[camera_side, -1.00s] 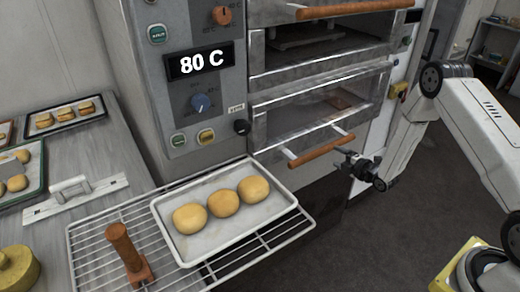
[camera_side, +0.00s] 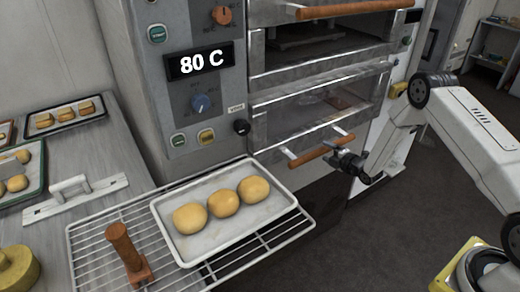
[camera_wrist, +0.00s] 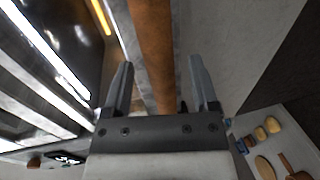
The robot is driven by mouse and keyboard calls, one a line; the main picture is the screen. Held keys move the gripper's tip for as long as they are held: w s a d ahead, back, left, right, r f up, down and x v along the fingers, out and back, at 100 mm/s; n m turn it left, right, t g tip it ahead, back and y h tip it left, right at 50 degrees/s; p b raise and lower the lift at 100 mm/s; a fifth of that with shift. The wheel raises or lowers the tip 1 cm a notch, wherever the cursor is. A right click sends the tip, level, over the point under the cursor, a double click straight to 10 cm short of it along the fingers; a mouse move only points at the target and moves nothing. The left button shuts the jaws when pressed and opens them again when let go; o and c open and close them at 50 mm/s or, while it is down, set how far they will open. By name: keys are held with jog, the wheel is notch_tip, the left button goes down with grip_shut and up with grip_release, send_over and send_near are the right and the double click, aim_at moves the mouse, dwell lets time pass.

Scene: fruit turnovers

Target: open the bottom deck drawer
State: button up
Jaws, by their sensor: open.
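The bottom deck drawer (camera_side: 318,112) has a metal-framed glass front and looks shut in the side view. Its brown bar handle (camera_side: 318,152) stands out below the glass on metal brackets. My gripper (camera_side: 335,147) is at the right part of this handle. In the wrist view the handle (camera_wrist: 152,30) runs between the two open fingers of my gripper (camera_wrist: 161,62), with gaps on both sides. The exact contact at the fingertips is hard to tell in the side view.
An upper deck with its own brown handle (camera_side: 340,9) is above. A wire rack (camera_side: 92,243) holding a tray (camera_side: 180,250) of buns juts out at the lower left, near the drawer handle. The control panel (camera_side: 195,80) reads 80 C. The floor (camera_side: 400,225) on the right is clear.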

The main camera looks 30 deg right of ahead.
jog(key=shift+w+f, duration=0.25)
jog(key=shift+w, duration=0.95)
grip_shut()
dwell(0.7)
